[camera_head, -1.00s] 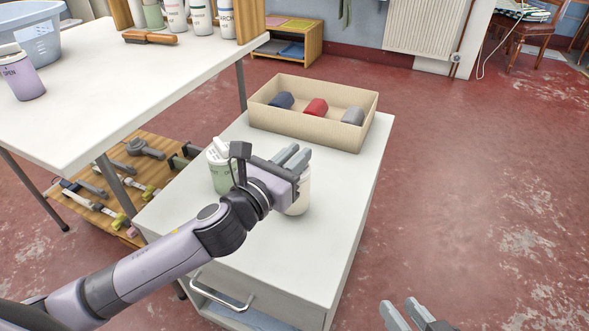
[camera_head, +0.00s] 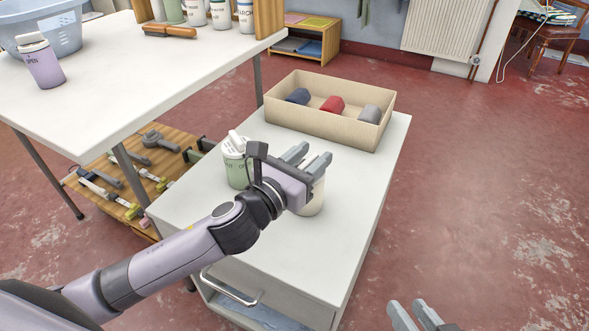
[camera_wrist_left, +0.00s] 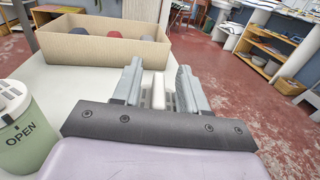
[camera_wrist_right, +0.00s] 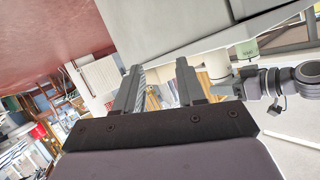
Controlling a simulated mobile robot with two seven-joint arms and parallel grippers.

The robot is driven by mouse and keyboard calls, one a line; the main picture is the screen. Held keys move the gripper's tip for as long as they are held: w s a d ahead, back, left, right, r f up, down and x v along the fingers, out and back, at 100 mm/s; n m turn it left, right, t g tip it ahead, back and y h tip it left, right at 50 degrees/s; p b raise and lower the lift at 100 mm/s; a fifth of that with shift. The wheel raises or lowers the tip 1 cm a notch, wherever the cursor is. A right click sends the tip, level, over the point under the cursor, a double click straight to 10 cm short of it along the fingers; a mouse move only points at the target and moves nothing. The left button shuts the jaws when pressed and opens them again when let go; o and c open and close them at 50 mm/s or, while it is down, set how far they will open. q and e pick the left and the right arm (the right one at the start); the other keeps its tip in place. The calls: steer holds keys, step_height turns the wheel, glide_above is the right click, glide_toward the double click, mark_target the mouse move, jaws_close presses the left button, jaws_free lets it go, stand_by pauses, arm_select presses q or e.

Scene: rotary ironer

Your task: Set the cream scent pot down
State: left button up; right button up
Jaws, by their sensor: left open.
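The cream scent pot (camera_head: 313,204) stands on the white cart top (camera_head: 345,190), partly hidden by my left gripper. My left gripper (camera_head: 306,160) is open at the pot, its fingers pointing towards the cardboard box. In the left wrist view a pale upright part (camera_wrist_left: 158,92), seemingly the pot's lid, shows between the spread fingers (camera_wrist_left: 158,85) with gaps on both sides. In the right wrist view the pot (camera_wrist_right: 217,64) also shows. My right gripper (camera_head: 415,316) is open and empty, low at the bottom of the head view, clear of the cart.
A green pot with a white lid (camera_head: 236,165) stands just left of the cream pot. An open cardboard box (camera_head: 318,124) with three rolled cloths is at the cart's back. A white table (camera_head: 120,90) borders the cart on the left. The cart top's front right is clear.

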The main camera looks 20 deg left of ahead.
arm_select(q)
steer(key=p+v, duration=0.1)
steer(key=v, duration=1.1)
arm_select(e)
steer(key=shift+s+d+h, duration=0.3)
steer(key=shift+d+h, duration=0.1)
steer(key=shift+d, duration=0.2)
